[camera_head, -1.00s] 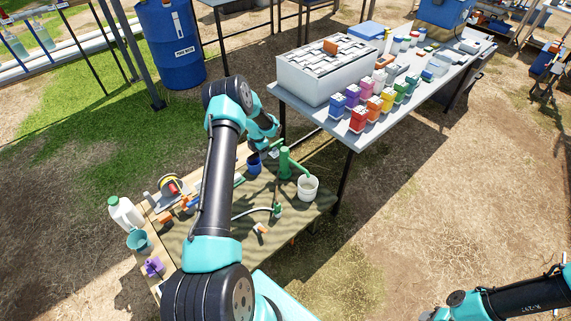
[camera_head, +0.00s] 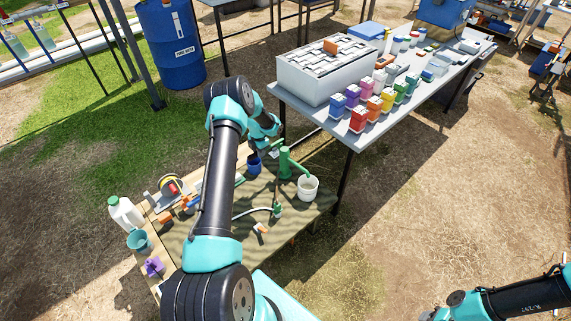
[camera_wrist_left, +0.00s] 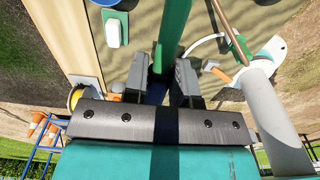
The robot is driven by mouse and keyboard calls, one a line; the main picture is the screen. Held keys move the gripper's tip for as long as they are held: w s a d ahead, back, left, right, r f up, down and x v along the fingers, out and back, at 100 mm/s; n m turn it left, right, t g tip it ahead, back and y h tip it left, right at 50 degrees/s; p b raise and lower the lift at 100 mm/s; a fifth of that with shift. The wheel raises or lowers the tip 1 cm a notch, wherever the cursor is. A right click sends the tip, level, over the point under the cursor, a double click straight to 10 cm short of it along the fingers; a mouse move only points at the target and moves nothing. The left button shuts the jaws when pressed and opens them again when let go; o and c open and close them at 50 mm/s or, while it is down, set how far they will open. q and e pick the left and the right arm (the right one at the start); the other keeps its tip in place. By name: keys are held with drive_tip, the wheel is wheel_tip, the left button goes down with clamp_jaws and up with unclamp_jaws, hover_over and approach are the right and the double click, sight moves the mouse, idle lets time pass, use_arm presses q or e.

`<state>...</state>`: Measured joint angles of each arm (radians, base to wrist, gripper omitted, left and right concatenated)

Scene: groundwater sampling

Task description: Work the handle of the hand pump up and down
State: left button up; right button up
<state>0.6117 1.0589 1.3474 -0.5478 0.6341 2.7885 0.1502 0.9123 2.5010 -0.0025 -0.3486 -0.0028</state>
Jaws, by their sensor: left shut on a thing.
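The green hand pump (camera_head: 285,163) stands on the low wooden table, its spout over a white bucket (camera_head: 306,188). My left gripper (camera_head: 273,151) is at the pump's far left side, at the handle; the arm and wrist hide part of it. In the left wrist view a green bar (camera_wrist_left: 174,28), which looks like the pump handle, runs down to the two dark fingers of my left gripper (camera_wrist_left: 167,82). The gripper is shut on it, though the exact contact is shadowed. My right arm enters at the lower right of the head view; its gripper is not visible.
A white jug (camera_head: 124,213), a teal bucket (camera_head: 139,241) and a hose reel (camera_head: 171,186) are at the table's left. A grey table (camera_head: 352,140) with several coloured bottles stands behind to the right.

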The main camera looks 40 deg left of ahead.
use_arm(q)
drive_tip(key=shift+w+d+r+g+y, duration=0.15)
drive_tip(key=shift+w+r+g, duration=0.25)
drive_tip(key=shift+r+g, duration=0.35)
drive_tip(key=shift+w+r+g+y, duration=0.2)
drive_tip(key=shift+w+r+g, duration=0.25)
drive_tip(key=shift+r+g, duration=0.3)
drive_tip(key=shift+w+d+r+g+y, duration=0.15)
drive_tip(key=shift+w+r+g, duration=0.25)
drive_tip(key=shift+r+g, duration=0.35)
drive_tip(key=shift+w+r+g, duration=0.25)
drive_tip(key=shift+r+g, duration=0.35)
drive_tip(key=shift+w+r+g, duration=0.25)
drive_tip(key=shift+r+g, duration=0.3)
drive_tip(key=shift+s+a+f+t, duration=0.1)
drive_tip(key=shift+s+f+t, duration=0.3)
drive_tip(key=shift+s+f, duration=0.05)
drive_tip(key=shift+s+a+f+t+h, duration=0.15)
drive_tip(key=shift+s+f+t, duration=0.3)
drive_tip(key=shift+f+t, duration=0.6)
drive_tip(key=shift+s+d+f+t+h, duration=0.15)
drive_tip(key=shift+s+f+t, duration=0.35)
drive_tip(key=shift+f+t, duration=0.6)
drive_tip(key=shift+s+a+f+t+h, duration=0.2)
drive_tip(key=shift+s+f+t, duration=0.25)
drive_tip(key=shift+f+t, duration=0.6)
drive_tip(key=o, duration=0.9)
drive_tip(key=shift+r, duration=0.1)
drive_tip(key=shift+r, duration=0.1)
